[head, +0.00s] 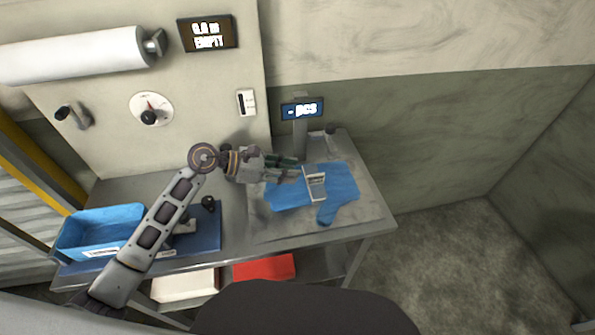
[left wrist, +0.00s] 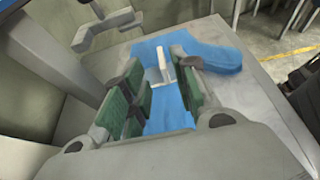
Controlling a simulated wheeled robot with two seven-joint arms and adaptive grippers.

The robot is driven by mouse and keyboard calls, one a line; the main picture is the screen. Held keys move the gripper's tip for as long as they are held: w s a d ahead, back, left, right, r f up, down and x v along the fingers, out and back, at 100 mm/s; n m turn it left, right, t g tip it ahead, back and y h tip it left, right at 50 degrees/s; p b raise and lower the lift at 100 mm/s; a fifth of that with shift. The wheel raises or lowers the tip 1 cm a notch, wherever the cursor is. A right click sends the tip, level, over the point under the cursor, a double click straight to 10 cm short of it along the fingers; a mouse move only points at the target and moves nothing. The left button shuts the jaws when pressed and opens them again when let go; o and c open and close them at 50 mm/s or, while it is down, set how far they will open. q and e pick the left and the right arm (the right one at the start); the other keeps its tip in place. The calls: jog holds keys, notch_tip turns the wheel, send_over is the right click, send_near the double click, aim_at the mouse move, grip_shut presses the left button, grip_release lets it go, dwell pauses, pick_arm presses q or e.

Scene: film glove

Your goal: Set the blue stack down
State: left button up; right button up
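The blue stack (head: 342,178) lies flat on a pale plate (head: 372,208) on the right part of the metal table, with a glove-shaped end hanging toward the front. A white upright clip or handle (head: 315,185) stands on it. My left gripper (head: 296,170) is just left of this clip, low over the stack. In the left wrist view its green-padded fingers (left wrist: 158,92) are apart, with the white clip (left wrist: 163,72) between or just beyond the tips and the blue stack (left wrist: 215,52) below. No grip on the clip shows. My right gripper is not in view.
A small display (head: 302,109) on a post stands behind the plate. A blue bin (head: 100,228) is at the table's left, beside a blue mat (head: 205,240) with small dark fittings. A red tray (head: 264,268) and a white one (head: 186,287) are below the table.

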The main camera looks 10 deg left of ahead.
pick_arm(q)
jog(key=shift+v, duration=1.2)
